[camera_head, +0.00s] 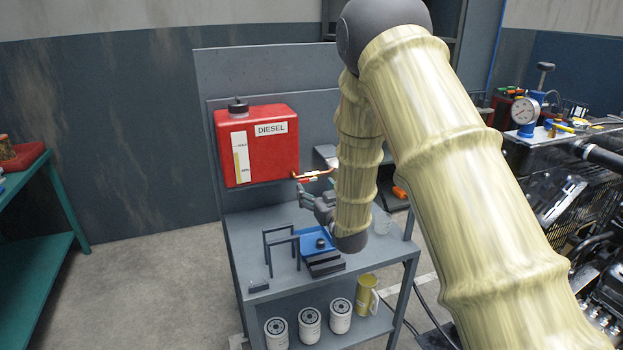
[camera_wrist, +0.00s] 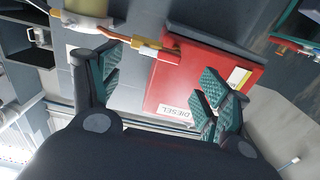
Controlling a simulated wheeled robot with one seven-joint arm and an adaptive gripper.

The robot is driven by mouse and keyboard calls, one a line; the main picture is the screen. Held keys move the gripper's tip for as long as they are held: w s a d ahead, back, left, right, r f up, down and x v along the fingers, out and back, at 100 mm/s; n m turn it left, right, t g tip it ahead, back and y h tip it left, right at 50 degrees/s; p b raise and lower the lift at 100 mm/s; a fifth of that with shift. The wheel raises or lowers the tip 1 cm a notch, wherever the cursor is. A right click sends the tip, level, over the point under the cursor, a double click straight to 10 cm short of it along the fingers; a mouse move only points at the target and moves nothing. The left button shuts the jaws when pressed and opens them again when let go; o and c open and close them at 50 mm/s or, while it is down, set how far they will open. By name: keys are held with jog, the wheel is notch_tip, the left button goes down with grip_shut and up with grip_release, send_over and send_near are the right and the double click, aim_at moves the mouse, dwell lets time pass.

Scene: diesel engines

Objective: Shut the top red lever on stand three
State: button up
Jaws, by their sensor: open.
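The red diesel tank (camera_head: 256,145) is mounted on the upright back panel of the grey stand, with a white DIESEL label and a level strip. A small red lever (camera_head: 305,179) sits on a copper pipe by the tank's lower right. In the wrist view the red lever (camera_wrist: 168,54) lies against a brass valve body (camera_wrist: 147,43), near the red tank (camera_wrist: 185,82). My gripper (camera_head: 316,200) is just below the lever in the head view. In the wrist view my gripper (camera_wrist: 158,82) is open and empty, with the lever beyond and between its teal-padded fingers.
Below, the stand's top (camera_head: 250,228) carries a blue block (camera_head: 316,246) and a grey frame. White filters (camera_head: 310,325) and a yellow jug (camera_head: 366,294) are on the lower shelf. A green bench (camera_head: 35,262) stands left; an engine (camera_head: 590,230) is at right.

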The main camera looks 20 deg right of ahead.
aim_at(309, 180)
jog(key=shift+w+a+p, duration=0.1)
jog(key=shift+w+p, duration=0.75)
jog(key=shift+w, duration=2.15)
jog(key=shift+c, duration=0.2)
jog(key=c, duration=1)
jog(key=shift+d, duration=0.2)
jog(key=shift+a, duration=0.1)
